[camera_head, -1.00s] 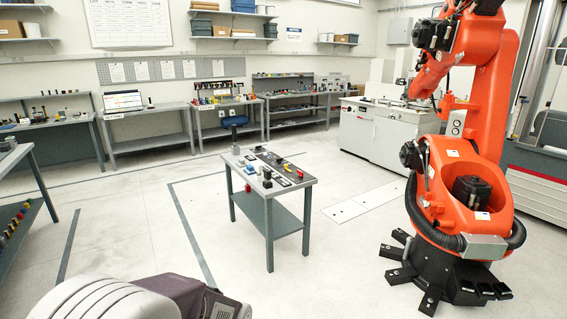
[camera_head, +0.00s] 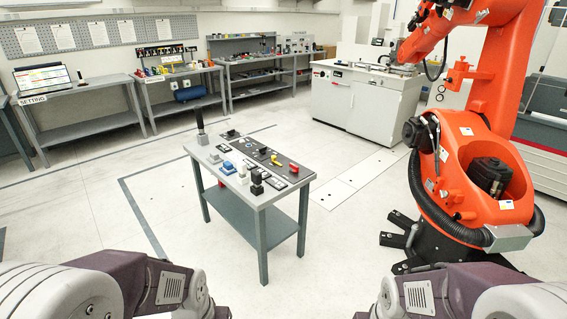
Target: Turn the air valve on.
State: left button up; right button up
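A small control table (camera_head: 245,222) stands in the middle of the floor ahead. On its top are a yellow lever-like part (camera_head: 275,160), a red part (camera_head: 293,169), a blue part (camera_head: 228,168) and several black switches or blocks (camera_head: 257,182). They are too small to tell which one is the air valve or how it is set. My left arm shows at the lower left and my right arm at the lower right, both well short of the table. Neither gripper is in view.
A large orange robot arm (camera_head: 475,180) on a black base stands right of the table. A white machine cabinet (camera_head: 360,105) is behind it. Workbenches (camera_head: 85,133) line the back wall, with a blue cylinder (camera_head: 190,93) under one. The floor around the table is mostly clear.

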aim_at(295, 169)
jog(key=i+u, duration=0.15)
jog(key=i, duration=0.35)
jog(key=i+l+u, duration=0.2)
jog(key=i, duration=0.35)
jog(key=i+l+u, duration=0.15)
jog(key=i, duration=0.35)
jog(key=i+l+u, duration=0.2)
jog(key=i, duration=0.3)
jog(key=i+l+u, duration=0.15)
jog(key=i+l, duration=0.25)
jog(key=i, duration=0.05)
